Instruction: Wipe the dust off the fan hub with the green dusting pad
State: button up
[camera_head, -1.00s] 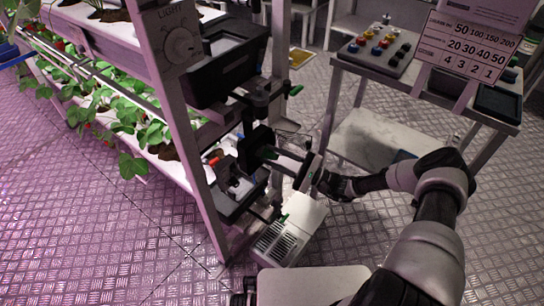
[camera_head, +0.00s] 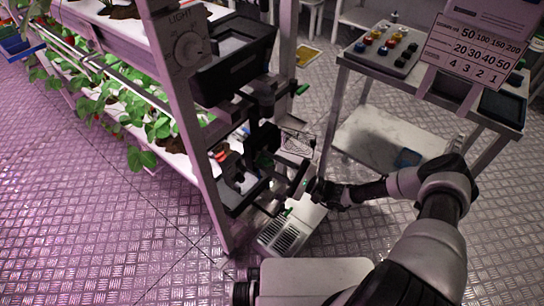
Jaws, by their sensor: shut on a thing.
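My gripper (camera_head: 310,186) is beside the rack post, just above the grey vented box. A thin wire guard (camera_head: 297,143), possibly the fan's, shows behind the dark rack mounts. I cannot make out the fan hub or any dust on it. Whether the pad touches anything is too small to tell.
The grey vented box (camera_head: 284,234) stands on the floor below my gripper. A black monitor (camera_head: 234,60) and black brackets crowd the rack post (camera_head: 190,130). Plants fill the rack at left. A metal trolley (camera_head: 385,140) with a button panel stands at right. The front-left floor is clear.

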jog(key=shift+a+r, duration=0.1)
jog(key=shift+r, duration=0.4)
jog(key=w+d+b, duration=0.2)
jog(key=w, duration=0.1)
jog(key=shift+w+d, duration=0.1)
jog(key=shift+d, duration=0.1)
jog(key=shift+w+d+f+b, duration=0.1)
jog(key=shift+w+d+b, duration=0.5)
jog(key=shift+b, duration=0.15)
jog(key=shift+w+d+b, duration=0.4)
jog(key=shift+w+d, duration=0.05)
jog(key=shift+w, duration=0.05)
jog(key=shift+w+d+r, duration=0.1)
jog(key=shift+d+r, duration=0.15)
jog(key=shift+r, duration=0.05)
jog(key=shift+s+a+p, duration=0.4)
jog(key=shift+s+p, duration=0.15)
jog(key=shift+p, duration=0.15)
jog(key=shift+s+a+f+p, duration=0.15)
jog(key=shift+s+a+p, duration=0.2)
jog(key=shift+s, duration=0.35)
jog(key=shift+s+a+f+p, duration=0.1)
jog(key=shift+s+a+p, duration=0.65)
jog(key=shift+s+a, duration=0.85)
